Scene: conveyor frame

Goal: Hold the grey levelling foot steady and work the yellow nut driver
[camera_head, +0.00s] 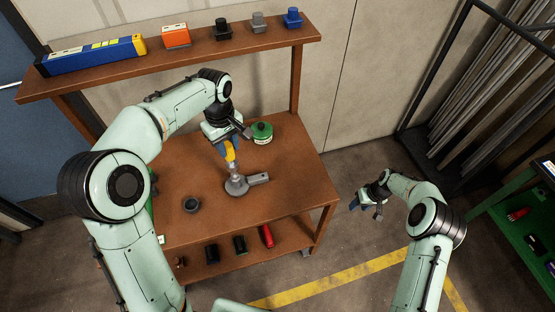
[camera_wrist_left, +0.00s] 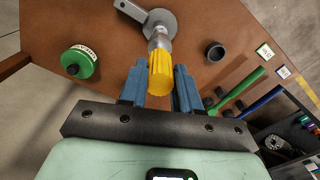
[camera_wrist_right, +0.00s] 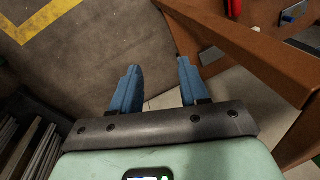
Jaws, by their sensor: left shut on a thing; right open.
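The grey levelling foot (camera_head: 237,186) lies on the brown table, its flat arm pointing right. It also shows at the top of the left wrist view (camera_wrist_left: 158,18). The yellow nut driver (camera_head: 230,152) stands over it with its metal shaft down at the foot; its yellow handle shows in the left wrist view (camera_wrist_left: 161,74). My left gripper (camera_head: 227,144) is shut on the yellow handle, its blue fingers on either side. My right gripper (camera_head: 367,204) is open and empty, off the table's right side above the floor; its spread fingers show in the right wrist view (camera_wrist_right: 157,86).
A green round container (camera_head: 262,134) stands behind the foot. A dark ring-shaped cup (camera_head: 191,204) stands at the front left. The raised shelf (camera_head: 190,56) holds several items. The lower shelf holds a red item (camera_head: 267,236) and dark ones. The table's right side is clear.

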